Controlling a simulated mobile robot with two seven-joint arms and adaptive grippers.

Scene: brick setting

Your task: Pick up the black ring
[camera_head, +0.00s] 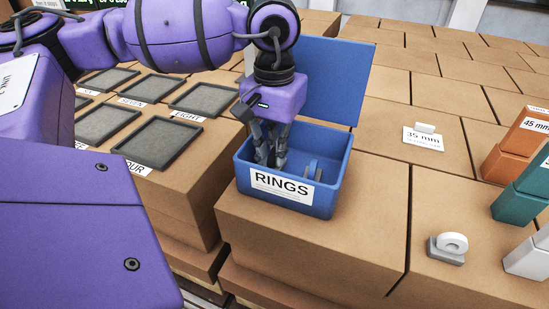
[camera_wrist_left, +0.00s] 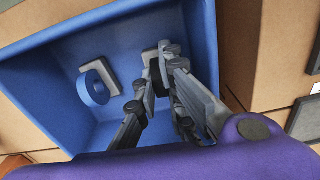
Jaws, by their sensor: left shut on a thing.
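My left gripper (camera_head: 270,160) reaches down into the left part of the open blue box (camera_head: 333,200) labelled RINGS. In the left wrist view the gripper (camera_wrist_left: 156,72) is shut on a dark piece, the black ring (camera_wrist_left: 150,60), near the box wall. The fingers hide most of it, so its round shape does not show. A blue ring (camera_wrist_left: 93,90) on a light grey base sits apart, to the left of the fingers. It also shows in the head view (camera_head: 313,170), right of the gripper. My right gripper is not in view.
The box's raised lid (camera_head: 325,80) stands behind the gripper. A white ring on a grey base (camera_head: 452,245) lies on the cartons at right. Orange, teal and white blocks (camera_head: 520,200) stand at the far right. Several dark trays (camera_head: 160,142) lie at left.

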